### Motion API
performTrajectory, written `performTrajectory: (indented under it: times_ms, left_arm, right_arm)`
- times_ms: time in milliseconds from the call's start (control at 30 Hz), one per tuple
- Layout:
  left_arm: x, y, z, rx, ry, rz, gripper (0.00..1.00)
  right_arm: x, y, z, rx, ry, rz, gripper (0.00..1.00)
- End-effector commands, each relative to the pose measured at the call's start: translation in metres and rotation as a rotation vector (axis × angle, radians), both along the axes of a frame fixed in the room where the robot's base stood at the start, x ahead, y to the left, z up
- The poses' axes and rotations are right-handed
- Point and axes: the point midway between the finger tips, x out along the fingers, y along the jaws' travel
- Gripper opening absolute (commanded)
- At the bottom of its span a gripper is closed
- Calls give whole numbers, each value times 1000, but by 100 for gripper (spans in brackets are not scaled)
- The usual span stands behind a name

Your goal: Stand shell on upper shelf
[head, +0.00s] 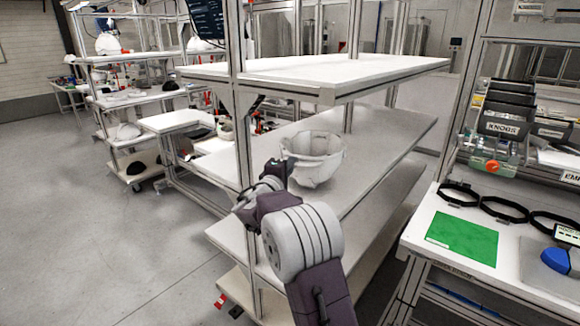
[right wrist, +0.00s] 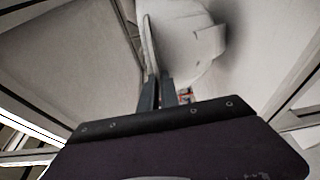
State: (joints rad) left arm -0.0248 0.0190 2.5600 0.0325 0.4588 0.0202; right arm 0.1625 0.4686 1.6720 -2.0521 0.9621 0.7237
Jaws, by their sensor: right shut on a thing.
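A white helmet shell (head: 318,158) shows in the head view with its open side up, in the space between the upper shelf and the shelf below. My right gripper (head: 284,168) is shut on its near left edge. In the right wrist view, the fingers (right wrist: 157,92) pinch the rim of the shell (right wrist: 185,45). I cannot tell if the shell touches the middle shelf (head: 385,140) under it. The upper shelf (head: 310,72) is a bare white board above and behind the shell. My left gripper is out of view.
A metal upright (head: 243,150) stands just left of my right gripper. A lower shelf (head: 375,210) runs beneath. At right, a bench (head: 480,265) holds a green mat (head: 463,238) and black rings (head: 503,209). Open floor (head: 100,230) lies at left.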

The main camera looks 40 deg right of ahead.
Motion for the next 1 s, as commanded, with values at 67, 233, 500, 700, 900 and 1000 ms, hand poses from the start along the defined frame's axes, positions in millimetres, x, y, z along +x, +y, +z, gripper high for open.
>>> performTrajectory:
  times_ms: [67, 233, 500, 700, 900, 1000]
  left_arm:
    - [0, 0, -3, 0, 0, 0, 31]
    - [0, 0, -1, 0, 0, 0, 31]
    - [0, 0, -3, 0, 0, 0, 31]
    - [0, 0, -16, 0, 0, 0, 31]
    - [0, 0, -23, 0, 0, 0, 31]
    - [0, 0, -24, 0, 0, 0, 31]
  right_arm:
    - [0, 0, -1, -3, -3, 0, 0]
    - [0, 0, 0, -1, -2, 0, 31]
    - [-1, 2, -3, 2, 1, 1, 31]
    - [-21, 34, -4, 0, -1, 5, 31]
    - [-43, 66, -3, 0, -1, 4, 31]
    - [-49, 73, -2, -1, -2, 1, 31]
